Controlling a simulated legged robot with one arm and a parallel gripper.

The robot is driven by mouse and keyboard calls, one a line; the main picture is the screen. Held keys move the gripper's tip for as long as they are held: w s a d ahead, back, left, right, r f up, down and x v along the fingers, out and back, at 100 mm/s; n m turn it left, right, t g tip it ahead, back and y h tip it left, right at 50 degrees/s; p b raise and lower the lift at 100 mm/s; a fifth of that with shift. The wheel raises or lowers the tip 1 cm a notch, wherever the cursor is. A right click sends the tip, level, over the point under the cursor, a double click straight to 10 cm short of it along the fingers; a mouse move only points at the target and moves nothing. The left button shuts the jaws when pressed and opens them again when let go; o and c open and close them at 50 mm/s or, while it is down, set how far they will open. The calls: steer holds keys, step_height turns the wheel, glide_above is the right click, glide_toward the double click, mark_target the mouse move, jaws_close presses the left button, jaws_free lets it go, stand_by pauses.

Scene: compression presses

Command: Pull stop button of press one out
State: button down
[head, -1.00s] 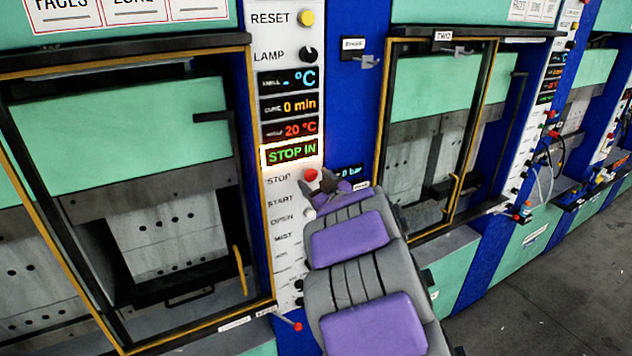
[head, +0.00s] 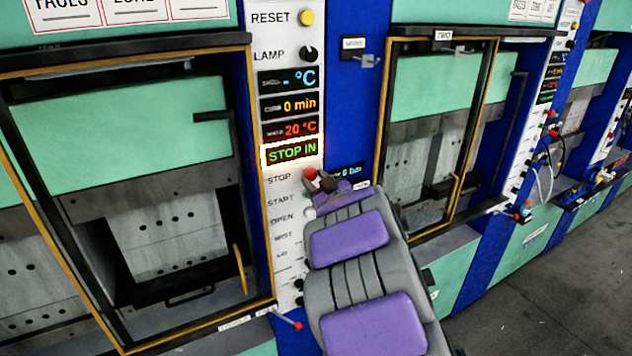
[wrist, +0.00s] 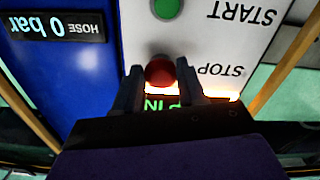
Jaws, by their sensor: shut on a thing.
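The red stop button (head: 310,174) sits on the white control panel beside the label STOP, under a lit display (head: 291,151) that reads STOP IN. In the wrist view the red button (wrist: 160,71) lies between the two dark fingers of my gripper (wrist: 160,88), which are shut on it. The wrist view is upside down relative to the panel lettering. In the head view my gripper (head: 322,184) reaches the button from the lower right and covers part of it.
Below the stop button is the START button, seen green in the wrist view (wrist: 166,8). A yellow RESET button (head: 307,17) and black LAMP knob (head: 308,54) are higher up. Press one's framed door (head: 250,180) is left; press two (head: 440,140) is right.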

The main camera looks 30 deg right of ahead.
steer(key=shift+s, duration=0.8)
steer(key=c, duration=1.1)
jaws_free()
steer(key=o, duration=0.3)
steer(key=shift+s, duration=0.2)
steer(key=shift+o, duration=0.9)
steer(key=shift+w, duration=0.15)
steer(key=s+b, duration=0.8)
steer(key=s, duration=0.9)
steer(key=shift+s+d, duration=0.15)
steer(key=shift+d, duration=0.2)
